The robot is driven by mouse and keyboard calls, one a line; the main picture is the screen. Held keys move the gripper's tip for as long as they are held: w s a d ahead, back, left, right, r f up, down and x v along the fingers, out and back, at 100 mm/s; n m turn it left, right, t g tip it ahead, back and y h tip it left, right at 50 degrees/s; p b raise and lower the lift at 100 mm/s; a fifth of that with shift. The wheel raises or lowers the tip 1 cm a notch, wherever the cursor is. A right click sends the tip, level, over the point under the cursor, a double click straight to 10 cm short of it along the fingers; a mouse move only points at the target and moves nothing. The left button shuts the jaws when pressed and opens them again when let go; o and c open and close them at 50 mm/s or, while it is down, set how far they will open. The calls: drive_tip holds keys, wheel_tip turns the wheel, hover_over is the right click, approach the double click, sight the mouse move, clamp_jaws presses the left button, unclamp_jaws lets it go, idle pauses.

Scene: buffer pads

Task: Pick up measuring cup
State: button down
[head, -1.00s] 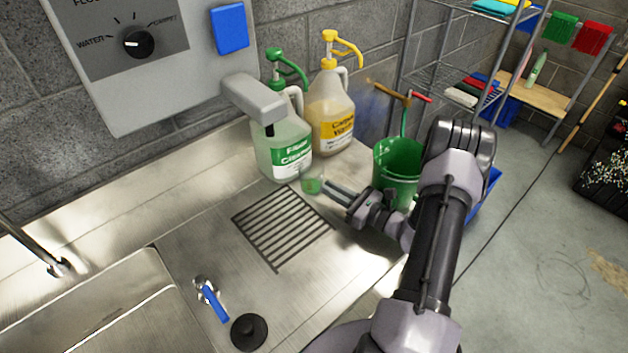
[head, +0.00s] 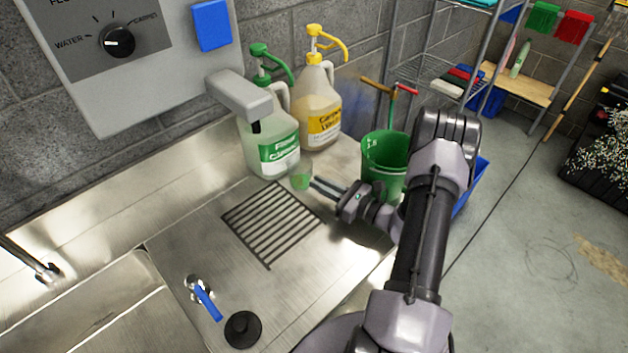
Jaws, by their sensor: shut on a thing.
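The measuring cup (head: 300,178) is small and clear with a green tint. It is in the head view just in front of the floor cleaner jug, above or on the steel counter; I cannot tell whether it touches the counter. My gripper (head: 312,183) reaches in from the right, and its fingers are shut on the cup's right side. The cup looks upright. Its far side and base are hard to make out.
The floor cleaner jug (head: 268,145) stands close behind the cup, with the yellow-pump carpet jug (head: 319,112) beside it. A green bucket (head: 384,150) stands near my wrist. A dispenser box (head: 125,40) overhangs the back left.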

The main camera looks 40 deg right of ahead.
drive_tip(key=shift+r+p, duration=0.75)
drive_tip(key=shift+r, duration=0.9)
drive_tip(key=shift+s+d+r, duration=0.1)
drive_tip(key=shift+s+r, duration=0.05)
drive_tip(key=r+p+v, duration=0.1)
drive_tip(key=p+v, duration=0.1)
drive_tip(key=v, duration=1.3)
drive_tip(key=shift+s+d+p, duration=0.15)
drive_tip(key=shift+d+p, duration=0.2)
drive_tip(key=shift+d, duration=0.1)
drive_tip(key=shift+r, duration=0.15)
drive_tip(key=c, duration=2)
unclamp_jaws()
drive_tip(key=shift+c, duration=0.2)
clamp_jaws()
